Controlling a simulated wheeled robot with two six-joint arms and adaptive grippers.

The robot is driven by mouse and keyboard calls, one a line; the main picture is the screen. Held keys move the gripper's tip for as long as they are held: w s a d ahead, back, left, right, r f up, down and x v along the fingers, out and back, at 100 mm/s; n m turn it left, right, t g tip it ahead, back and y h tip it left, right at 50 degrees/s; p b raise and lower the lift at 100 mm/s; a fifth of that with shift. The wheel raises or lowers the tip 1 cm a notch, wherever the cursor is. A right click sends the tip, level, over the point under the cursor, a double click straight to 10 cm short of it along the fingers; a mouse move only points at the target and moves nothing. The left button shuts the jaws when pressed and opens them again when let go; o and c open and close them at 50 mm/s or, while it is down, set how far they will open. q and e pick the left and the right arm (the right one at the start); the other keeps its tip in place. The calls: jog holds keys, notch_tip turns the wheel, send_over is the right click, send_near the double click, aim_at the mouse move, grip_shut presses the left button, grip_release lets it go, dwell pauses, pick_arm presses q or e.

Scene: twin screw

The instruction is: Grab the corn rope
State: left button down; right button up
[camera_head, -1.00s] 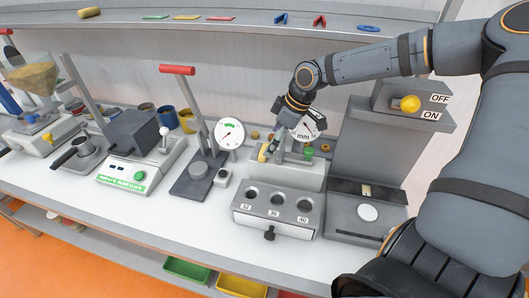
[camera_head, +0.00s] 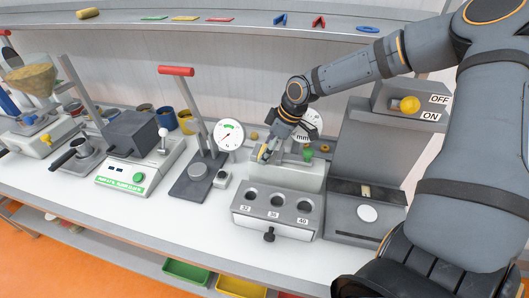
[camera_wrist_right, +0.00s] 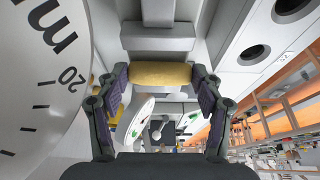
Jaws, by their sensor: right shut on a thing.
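The corn rope (camera_wrist_right: 160,74) is a short yellow cylinder lying crosswise in the right wrist view. My right gripper (camera_wrist_right: 158,80) is shut on it, with one finger at each end. In the head view the right gripper (camera_head: 268,147) is at the grey device behind the block with holes. There the corn rope (camera_head: 263,153) shows as a small yellow patch, partly hidden by the fingers. I cannot tell whether the rope still touches the device. My left gripper is not in view.
A dial gauge marked mm (camera_head: 308,124) stands close behind the right gripper. The block with holes (camera_head: 277,207) is in front, a tall grey machine with an ON/OFF knob (camera_head: 409,104) to the right. Another dial (camera_head: 228,133) and a red-handled press (camera_head: 176,71) stand left.

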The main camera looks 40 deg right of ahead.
jog(key=r+p, duration=0.4)
jog(key=r, duration=0.1)
jog(key=shift+s+a, duration=0.2)
jog(key=s+a+r+p, duration=0.8)
jog(key=s+p, duration=0.3)
jog(key=p, duration=0.5)
